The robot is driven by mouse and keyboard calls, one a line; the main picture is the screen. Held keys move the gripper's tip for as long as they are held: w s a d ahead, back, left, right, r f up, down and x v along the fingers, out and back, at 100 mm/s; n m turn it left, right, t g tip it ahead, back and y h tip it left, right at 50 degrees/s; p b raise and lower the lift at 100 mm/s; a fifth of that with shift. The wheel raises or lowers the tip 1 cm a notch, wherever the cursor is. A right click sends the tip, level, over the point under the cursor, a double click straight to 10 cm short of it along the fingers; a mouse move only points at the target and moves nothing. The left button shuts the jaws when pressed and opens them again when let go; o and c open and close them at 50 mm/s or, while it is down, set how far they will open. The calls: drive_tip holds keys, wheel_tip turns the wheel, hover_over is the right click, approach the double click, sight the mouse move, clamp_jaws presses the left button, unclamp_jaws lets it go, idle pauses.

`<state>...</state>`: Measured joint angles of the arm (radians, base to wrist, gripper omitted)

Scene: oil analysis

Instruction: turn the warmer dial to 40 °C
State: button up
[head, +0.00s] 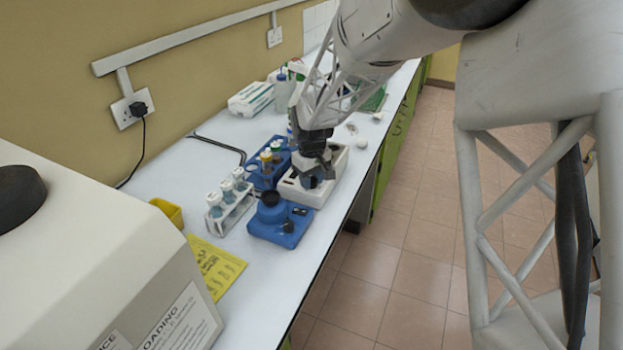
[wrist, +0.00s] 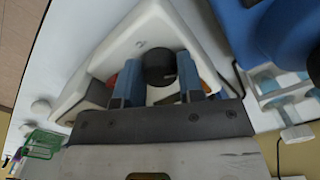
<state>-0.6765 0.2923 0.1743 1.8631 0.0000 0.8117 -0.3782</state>
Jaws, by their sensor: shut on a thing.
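The warmer is a white box (head: 336,166) on the bench in the head view, and its white body (wrist: 118,60) fills the middle of the wrist view. Its round black dial (wrist: 158,65) shows there with a dark notch or mark on its right side. My gripper (wrist: 159,82) has its two blue fingers on either side of the dial and is shut on it. In the head view my gripper (head: 318,178) is down at the warmer and hides the dial. The temperature marks around the dial cannot be read.
A blue device (head: 282,232) with a black top stands close in front of the warmer. A blue rack (head: 262,180) and a white rack (head: 232,215) of tubes stand to the left. A yellow sheet (head: 215,267) lies nearer. The bench's right edge runs close beside the warmer.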

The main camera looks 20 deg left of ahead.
sight(312, 179)
drive_tip(key=m, duration=0.3)
drive_tip(key=shift+m, duration=0.4)
drive_tip(key=m, duration=0.4)
drive_tip(key=shift+m, duration=0.4)
drive_tip(key=o, duration=0.9)
drive_tip(key=shift+r, duration=3.9)
